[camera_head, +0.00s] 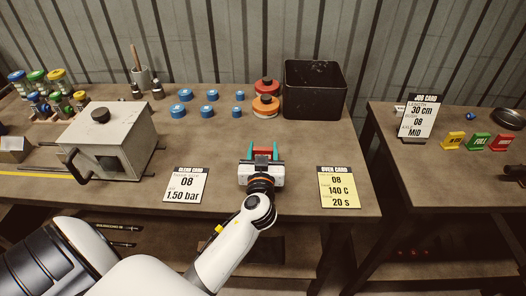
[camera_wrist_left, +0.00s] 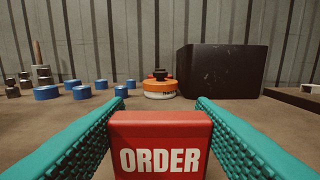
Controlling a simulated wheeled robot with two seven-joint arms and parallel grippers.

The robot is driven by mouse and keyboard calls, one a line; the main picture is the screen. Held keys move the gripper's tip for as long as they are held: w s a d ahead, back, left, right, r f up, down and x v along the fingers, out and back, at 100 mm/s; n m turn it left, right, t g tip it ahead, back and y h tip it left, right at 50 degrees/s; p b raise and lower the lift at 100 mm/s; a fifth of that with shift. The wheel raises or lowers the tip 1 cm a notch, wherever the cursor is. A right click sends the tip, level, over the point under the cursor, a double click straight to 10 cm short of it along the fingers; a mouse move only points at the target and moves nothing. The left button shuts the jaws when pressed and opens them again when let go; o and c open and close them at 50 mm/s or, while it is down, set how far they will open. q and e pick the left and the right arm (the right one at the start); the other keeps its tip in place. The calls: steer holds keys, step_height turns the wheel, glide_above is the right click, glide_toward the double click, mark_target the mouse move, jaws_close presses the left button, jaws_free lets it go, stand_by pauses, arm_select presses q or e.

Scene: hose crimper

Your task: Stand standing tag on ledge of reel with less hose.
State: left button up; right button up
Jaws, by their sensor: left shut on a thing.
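A red tag with the word ORDER (camera_wrist_left: 160,147) stands upright between the teal fingers of my left gripper (camera_wrist_left: 158,135) in the left wrist view. In the head view my left gripper (camera_head: 262,154) is shut on this red tag (camera_head: 262,151), above the front middle of the main table. Whether the tag touches the tabletop I cannot tell. I cannot make out any reel with hose or its ledge in either view. My right gripper is not in view.
A grey box machine (camera_head: 110,140) stands left. Blue caps (camera_head: 180,110), orange-red discs (camera_head: 265,104) and a black bin (camera_head: 314,92) are behind. Coloured tags (camera_head: 477,142) stand on the right table.

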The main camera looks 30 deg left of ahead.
arm_select(q)
steer(key=shift+f, duration=0.1)
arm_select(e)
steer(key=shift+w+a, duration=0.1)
arm_select(q)
steer(key=shift+f, duration=0.1)
steer(key=o, duration=0.9)
steer(key=shift+o, duration=0.2)
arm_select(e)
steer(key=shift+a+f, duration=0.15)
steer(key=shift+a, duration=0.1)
